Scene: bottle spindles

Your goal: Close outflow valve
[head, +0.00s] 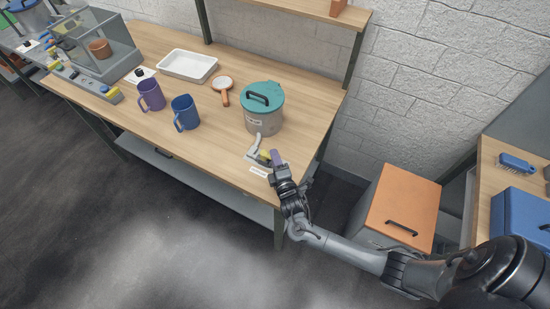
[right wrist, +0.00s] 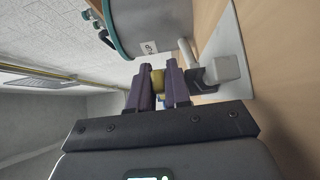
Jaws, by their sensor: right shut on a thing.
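The grey vessel (head: 264,121) with a teal lid (head: 262,96) stands at the right end of the wooden table. A pale outflow pipe with a yellow valve handle (head: 264,155) sits at its front foot. My right gripper (head: 273,158) is at the handle. In the right wrist view, the purple fingers (right wrist: 159,85) are shut on the yellow handle (right wrist: 158,77), one on each side. The grey valve body (right wrist: 222,69) is beside the right finger, and the vessel (right wrist: 145,28) is just beyond. The fingers hide part of the handle. My left gripper is not in view.
A blue mug (head: 185,113), a purple mug (head: 151,95), a white tray (head: 188,65) and a round orange-handled item (head: 223,89) stand left of the vessel. An orange-topped cabinet (head: 402,205) is right of the table. The table's front edge is close to the valve.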

